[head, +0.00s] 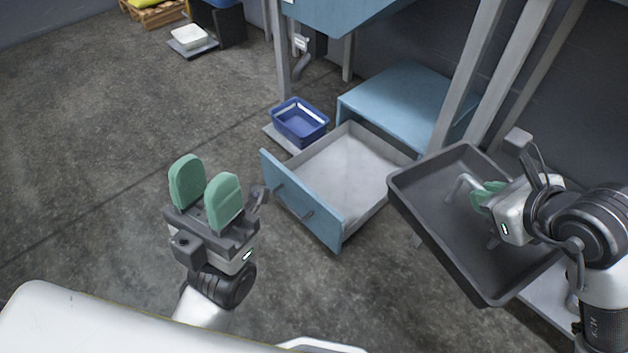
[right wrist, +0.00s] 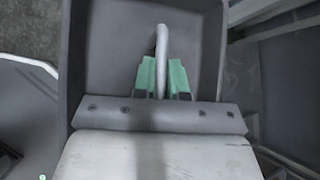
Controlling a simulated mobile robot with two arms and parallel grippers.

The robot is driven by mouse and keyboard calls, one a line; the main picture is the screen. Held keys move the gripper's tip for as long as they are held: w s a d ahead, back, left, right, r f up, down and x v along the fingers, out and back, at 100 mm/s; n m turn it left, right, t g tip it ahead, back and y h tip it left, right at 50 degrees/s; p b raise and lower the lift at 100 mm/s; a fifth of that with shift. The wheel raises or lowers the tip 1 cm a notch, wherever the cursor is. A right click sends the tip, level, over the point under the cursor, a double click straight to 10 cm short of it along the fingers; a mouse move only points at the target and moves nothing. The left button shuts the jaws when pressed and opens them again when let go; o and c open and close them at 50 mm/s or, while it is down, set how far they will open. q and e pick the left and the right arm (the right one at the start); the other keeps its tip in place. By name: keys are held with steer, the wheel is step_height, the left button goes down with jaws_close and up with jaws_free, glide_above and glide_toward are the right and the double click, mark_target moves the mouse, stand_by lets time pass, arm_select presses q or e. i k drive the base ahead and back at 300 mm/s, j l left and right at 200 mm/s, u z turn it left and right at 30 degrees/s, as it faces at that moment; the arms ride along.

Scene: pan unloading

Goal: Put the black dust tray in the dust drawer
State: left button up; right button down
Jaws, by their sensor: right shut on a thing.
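The black dust tray (head: 440,215) is held up tilted to the right of the open dust drawer (head: 345,172). My right gripper (head: 480,195) is shut on the tray's grey handle (head: 462,186). The right wrist view shows the green fingers (right wrist: 163,78) on both sides of the handle (right wrist: 161,45), with the tray (right wrist: 105,50) behind. The drawer is pulled out of its blue cabinet (head: 400,103), and its pale inside looks empty. The tray's near-left corner is close to the drawer's right side. My left gripper (head: 206,194) is open and empty, left of the drawer's blue front.
A blue bin (head: 300,121) stands on a flat base behind the drawer's left side. Grey frame legs (head: 468,75) rise behind the tray. A white container (head: 188,37) and a pallet (head: 155,12) are far back left. The floor at left is clear.

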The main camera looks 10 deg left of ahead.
mark_target(335, 179)
steer(key=i+j, duration=0.2)
steer(key=j, duration=0.2)
steer(key=i+j, duration=0.2)
steer(key=j, duration=0.25)
steer(key=i+j, duration=0.2)
steer(key=j, duration=0.2)
steer(key=i+j, duration=0.1)
steer(key=i, duration=0.35)
steer(key=u, duration=0.05)
